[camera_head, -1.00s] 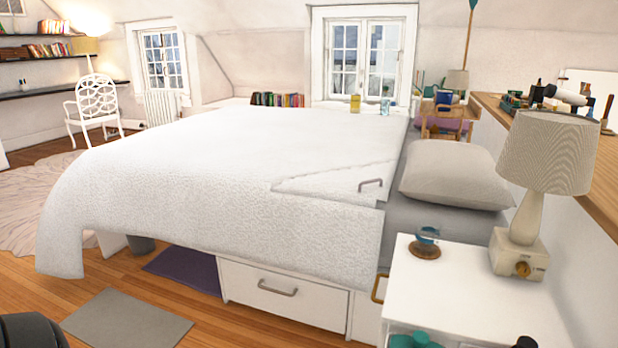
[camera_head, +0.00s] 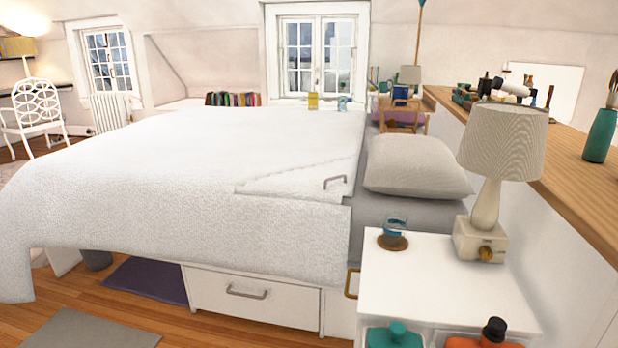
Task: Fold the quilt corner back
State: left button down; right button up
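A white quilt (camera_head: 180,160) covers the bed and hangs over its near side and left end. Near the pillow end, a triangular flap (camera_head: 290,184) with a small grey handle (camera_head: 335,182) lies on top of the quilt. A second handle (camera_head: 352,283), brass-coloured, shows at the quilt's lower right edge, beside the nightstand. The grey pillow (camera_head: 415,167) lies to the right of the quilt on a grey sheet. Neither of my grippers is in view.
A white nightstand (camera_head: 430,290) stands near right, with a lamp (camera_head: 500,150) and a small glass (camera_head: 394,234) on a coaster. A drawer (camera_head: 250,297) is under the bed. A grey mat (camera_head: 90,332) and a purple mat (camera_head: 145,280) lie on the wooden floor. A wooden shelf runs along the right.

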aim_at(330, 183)
jog(key=i+j+z, duration=0.3)
jog(key=j, duration=0.3)
jog(key=i+j+z, duration=0.15)
jog(key=j, duration=0.2)
jog(key=i+j+z, duration=0.4)
jog(key=i+j, duration=0.2)
jog(key=j, duration=0.2)
jog(key=i+j+z, duration=0.1)
jog(key=j, duration=0.25)
jog(key=i+j+z, duration=0.15)
jog(key=i+j, duration=0.1)
jog(key=j, duration=0.1)
